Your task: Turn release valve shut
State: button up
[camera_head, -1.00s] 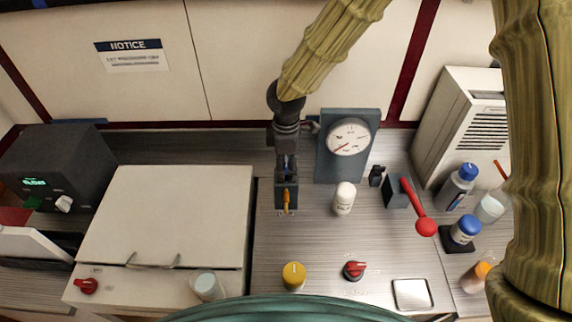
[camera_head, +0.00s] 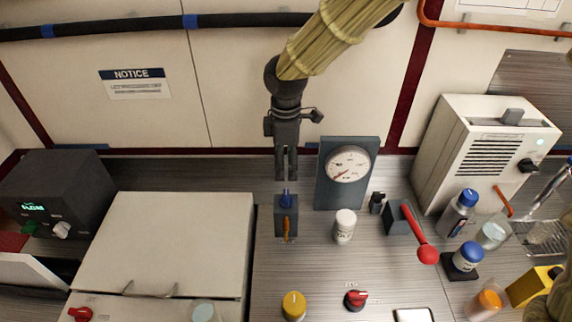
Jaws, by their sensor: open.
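A dark block (camera_head: 286,222) stands on the bench with a small blue piece (camera_head: 286,199) on top and an orange strip on its front; no readable label shows which fitting is the release valve. My gripper (camera_head: 286,176) points down just above the blue piece, open and empty, with a small gap below the fingertips. A grey panel with a round gauge (camera_head: 347,164) stands to its right, its red needle pointing lower left. A red knob (camera_head: 356,299) and a yellow knob (camera_head: 293,305) sit near the front. A red-balled lever (camera_head: 427,254) sticks out from a dark box to the right.
A white capped bottle (camera_head: 344,226) stands right of the block. A large pale lidded box (camera_head: 165,240) fills the left. Blue-capped bottles (camera_head: 467,257) and a vented white unit (camera_head: 485,150) stand at the right.

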aim_at(356, 298)
jog(key=k, duration=1)
